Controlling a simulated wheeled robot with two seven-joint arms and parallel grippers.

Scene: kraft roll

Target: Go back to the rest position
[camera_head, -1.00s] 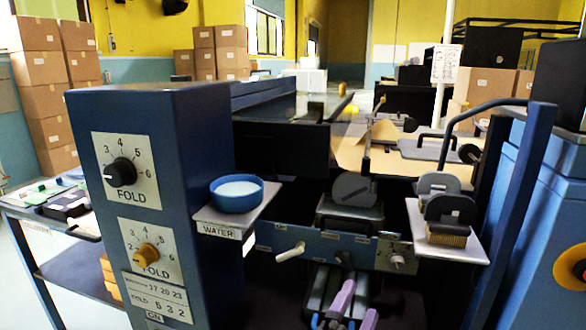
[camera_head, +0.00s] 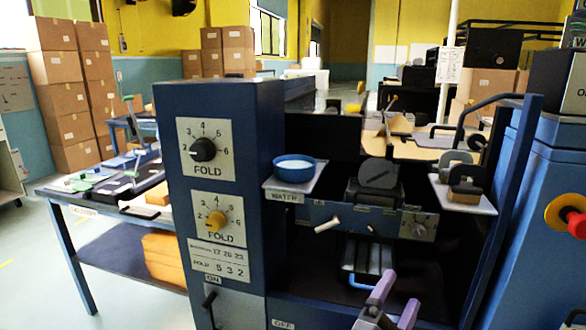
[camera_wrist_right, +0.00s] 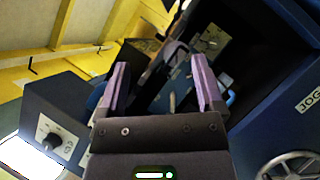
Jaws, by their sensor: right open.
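My right gripper (camera_head: 393,302) shows at the bottom of the head view, in front of the blue machine. Its two purple fingers stand apart with nothing between them. The right wrist view shows the same open, empty fingers (camera_wrist_right: 158,90), with the machine behind them. My left gripper is not in the head view. The blue machine housing (camera_head: 262,170) carries two FOLD dials, a black one (camera_head: 203,149) above and a yellow one (camera_head: 216,220) below.
A blue water bowl (camera_head: 295,168) sits on a small shelf. Another shelf (camera_head: 470,205) holds stamp-like blocks. A side table (camera_head: 85,205) with tools stands at left, and stacked boxes (camera_head: 65,100) behind. A red knob (camera_head: 575,223) is at far right. Floor at lower left is clear.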

